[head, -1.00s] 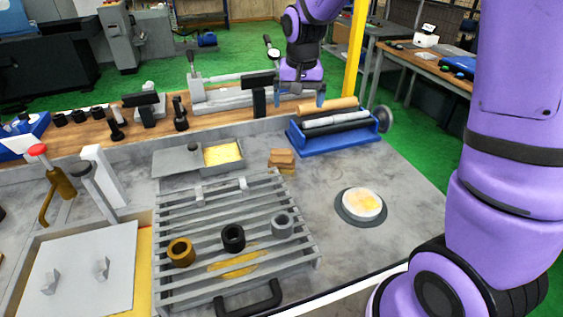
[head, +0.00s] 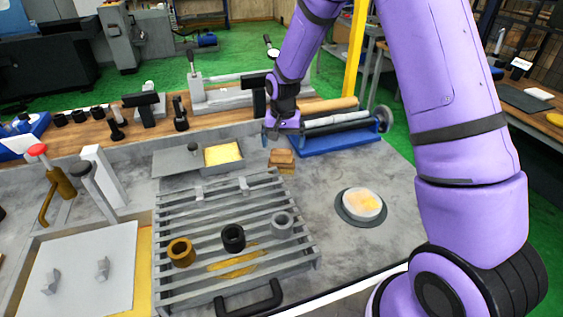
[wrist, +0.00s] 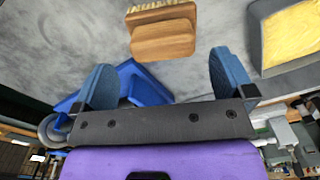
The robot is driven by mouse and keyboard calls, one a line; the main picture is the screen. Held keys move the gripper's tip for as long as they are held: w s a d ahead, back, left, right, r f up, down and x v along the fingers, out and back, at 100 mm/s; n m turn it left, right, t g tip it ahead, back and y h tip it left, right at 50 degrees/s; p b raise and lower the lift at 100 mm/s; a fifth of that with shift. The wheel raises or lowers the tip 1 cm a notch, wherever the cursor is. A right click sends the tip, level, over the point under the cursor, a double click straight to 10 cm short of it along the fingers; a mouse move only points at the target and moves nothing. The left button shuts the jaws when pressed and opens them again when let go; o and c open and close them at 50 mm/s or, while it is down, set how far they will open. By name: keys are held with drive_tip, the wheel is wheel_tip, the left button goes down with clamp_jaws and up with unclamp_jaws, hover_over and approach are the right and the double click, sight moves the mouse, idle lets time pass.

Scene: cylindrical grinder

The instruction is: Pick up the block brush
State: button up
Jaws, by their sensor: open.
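The block brush (head: 282,158) is a small wooden block with pale bristles. It stands on the grey metal top, just right of the far end of the slatted rack. In the wrist view the brush (wrist: 163,36) shows its wooden body and bristles, beyond the fingertips and between their lines. My gripper (head: 282,136) is open and empty, above and slightly behind the brush. In the wrist view my gripper's two blue fingers (wrist: 160,72) are spread wide, with clear space between them and the brush.
A blue tray (head: 335,142) with rolls lies right of my gripper. A grey box with yellow contents (head: 223,154) is left of the brush. The slatted rack (head: 200,228) holds several rings. A round dish (head: 361,205) stands at right, with bare surface around it.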

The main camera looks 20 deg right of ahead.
sight(281, 150)
drive_tip(key=shift+s+a+f, duration=0.1)
drive_tip(key=shift+a+f, duration=0.05)
drive_tip(key=shift+f, duration=1.2)
drive_tip(key=shift+a+f, duration=0.1)
drive_tip(key=shift+f, duration=1.2)
drive_tip(key=shift+c, duration=0.5)
drive_tip(key=c, duration=1)
drive_tip(key=shift+r, duration=0.15)
wheel_tip(281, 150, up, 10)
drive_tip(key=shift+f, duration=0.1)
